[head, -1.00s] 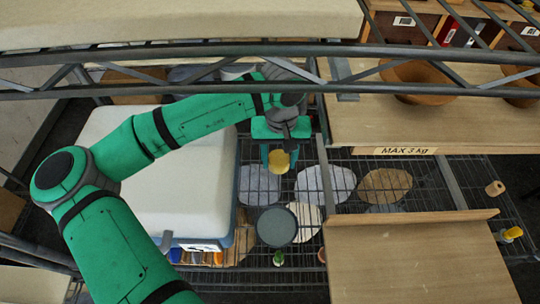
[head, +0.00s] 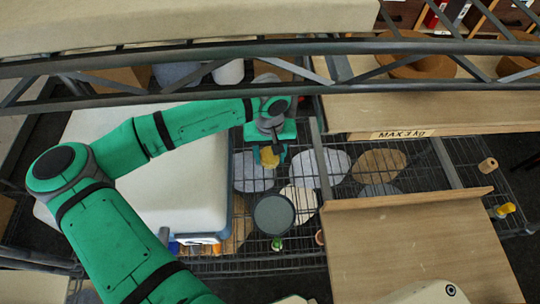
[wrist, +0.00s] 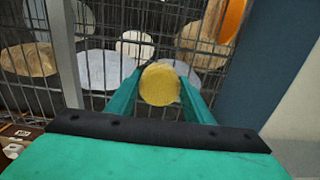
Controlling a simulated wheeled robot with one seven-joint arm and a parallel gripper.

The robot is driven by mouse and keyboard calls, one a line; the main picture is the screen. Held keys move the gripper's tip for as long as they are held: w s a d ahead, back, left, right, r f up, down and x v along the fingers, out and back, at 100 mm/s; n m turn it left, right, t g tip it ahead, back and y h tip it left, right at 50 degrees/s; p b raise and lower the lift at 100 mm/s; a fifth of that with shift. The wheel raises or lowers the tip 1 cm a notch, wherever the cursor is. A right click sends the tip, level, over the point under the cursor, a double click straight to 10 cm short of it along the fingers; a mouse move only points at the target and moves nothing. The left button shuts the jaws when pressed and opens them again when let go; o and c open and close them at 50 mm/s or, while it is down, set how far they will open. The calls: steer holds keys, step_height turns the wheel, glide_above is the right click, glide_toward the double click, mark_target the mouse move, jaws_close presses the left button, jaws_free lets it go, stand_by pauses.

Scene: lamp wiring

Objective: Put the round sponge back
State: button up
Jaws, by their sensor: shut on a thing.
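The round sponge (wrist: 160,85) is yellow and held between the two green fingers of my gripper (wrist: 161,95) in the wrist view. In the head view the sponge (head: 268,158) hangs under my gripper (head: 269,160), above a wire mesh rack (head: 350,205). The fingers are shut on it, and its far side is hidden. Several flat round and oval pieces lie at the mesh, among them a dark grey disc (head: 273,214) and a tan oval (head: 379,165).
A large cream block (head: 150,175) stands left of my gripper. A wooden shelf (head: 430,108) labelled MAX 3 kg and a lower wooden board (head: 415,250) are on the right. Grey metal truss bars (head: 200,65) cross the view at the back.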

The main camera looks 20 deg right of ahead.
mark_target(270, 154)
steer(key=shift+f, duration=0.4)
steer(key=shift+f, duration=0.15)
steer(key=o, duration=0.9)
steer(key=shift+o, duration=0.2)
steer(key=shift+w, duration=0.1)
steer(key=shift+w, duration=0.15)
step_height(270, 154, up, 12)
steer(key=shift+s, duration=0.3)
steer(key=shift+w, duration=0.15)
